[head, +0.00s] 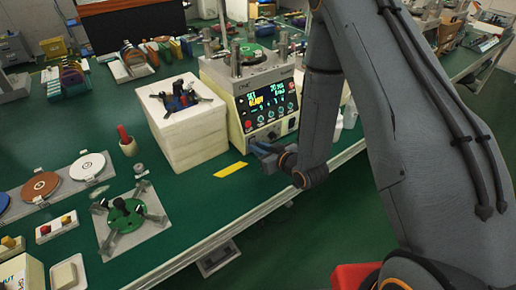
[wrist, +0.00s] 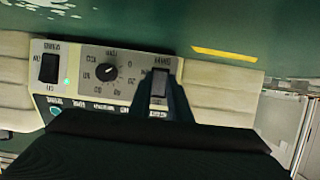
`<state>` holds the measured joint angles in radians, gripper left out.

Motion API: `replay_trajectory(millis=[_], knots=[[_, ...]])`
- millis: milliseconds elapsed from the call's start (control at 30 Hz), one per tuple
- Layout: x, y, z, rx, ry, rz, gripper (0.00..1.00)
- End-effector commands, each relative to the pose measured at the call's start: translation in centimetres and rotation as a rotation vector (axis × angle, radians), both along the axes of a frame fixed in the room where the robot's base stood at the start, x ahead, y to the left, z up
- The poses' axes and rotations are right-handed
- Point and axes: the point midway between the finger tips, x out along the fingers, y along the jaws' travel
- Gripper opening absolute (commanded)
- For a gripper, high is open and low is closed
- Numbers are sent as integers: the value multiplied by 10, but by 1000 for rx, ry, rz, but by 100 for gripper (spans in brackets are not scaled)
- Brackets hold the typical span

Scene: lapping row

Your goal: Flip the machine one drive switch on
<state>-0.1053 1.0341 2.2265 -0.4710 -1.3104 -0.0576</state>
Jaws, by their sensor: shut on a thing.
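Machine one (head: 240,85) is a cream box with a lit display and a row of buttons, at the table's front edge in the head view. In the wrist view its lower panel shows upside down. The drive switch (wrist: 158,84) is a dark rocker at the panel's right end there. My gripper (wrist: 160,90) has its two dark fingers on either side of this switch, shut on it. In the head view my gripper (head: 262,148) reaches the machine's lower front and hides the switch. Which way the rocker is tipped cannot be told.
Beside the drive switch are a black dial (wrist: 107,72) and another dark rocker switch (wrist: 50,68) near a green light. A yellow strip (head: 230,170) lies on the green table before the machine. A white block stack (head: 190,135) stands to its left.

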Motion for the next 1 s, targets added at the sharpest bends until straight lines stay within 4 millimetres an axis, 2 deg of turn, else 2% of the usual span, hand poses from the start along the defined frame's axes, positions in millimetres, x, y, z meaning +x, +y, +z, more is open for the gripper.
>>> replay_trajectory(millis=[100, 400, 833, 867, 933, 1000], knots=[[1, 0, -7, 33, -49, 1, 0], [1, 0, -10, 116, -171, 1, 0], [0, 0, -7, 131, -195, 0, 0], [0, 0, -7, 131, -195, 0, 20], [0, 0, -7, 130, -194, 0, 32], [0, 0, -7, 131, -194, 0, 36]])
